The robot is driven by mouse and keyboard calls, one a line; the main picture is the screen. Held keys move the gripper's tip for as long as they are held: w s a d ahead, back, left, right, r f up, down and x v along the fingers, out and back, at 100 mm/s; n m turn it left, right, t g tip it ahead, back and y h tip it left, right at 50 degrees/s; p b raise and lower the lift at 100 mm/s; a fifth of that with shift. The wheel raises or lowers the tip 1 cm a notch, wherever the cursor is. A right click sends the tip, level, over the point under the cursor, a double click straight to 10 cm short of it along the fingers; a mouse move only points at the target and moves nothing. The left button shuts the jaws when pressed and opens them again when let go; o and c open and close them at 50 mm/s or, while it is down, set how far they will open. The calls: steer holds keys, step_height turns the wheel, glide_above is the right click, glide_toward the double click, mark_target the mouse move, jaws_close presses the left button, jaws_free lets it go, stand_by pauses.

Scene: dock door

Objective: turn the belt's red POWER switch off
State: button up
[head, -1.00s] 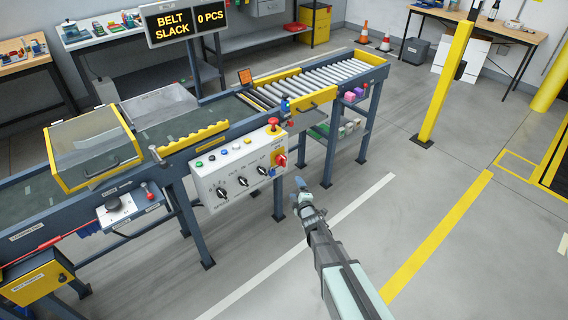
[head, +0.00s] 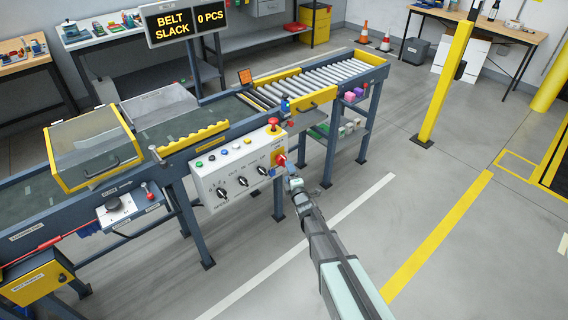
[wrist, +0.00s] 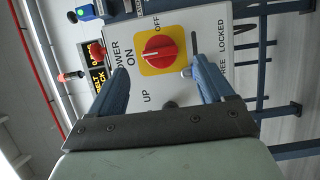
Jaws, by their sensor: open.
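The red POWER switch (wrist: 158,50) is a round knob on a yellow plate, on the end of the white control box. In the wrist view its white mark lies on the ON side, with OFF lettered at the upper right. In the head view the switch (head: 280,160) shows at the box's right end. My gripper (wrist: 158,72) is open, with one blue finger on each side of the switch in the picture. I cannot tell whether the fingertips touch it. In the head view my gripper (head: 292,178) is just right of the control box.
The control box (head: 235,173) carries several black knobs and a red mushroom button (head: 272,122) on top. The conveyor (head: 190,133) runs behind it. A display (head: 185,22) reads BELT SLACK, 0 PCS.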

mark_target(284, 166)
steer(key=x, duration=0.7)
steer(key=shift+w+a, duration=0.1)
steer(key=shift+w, duration=0.15)
steer(key=shift+c, duration=0.4)
steer(key=c, duration=1)
steer(key=shift+o, duration=0.2)
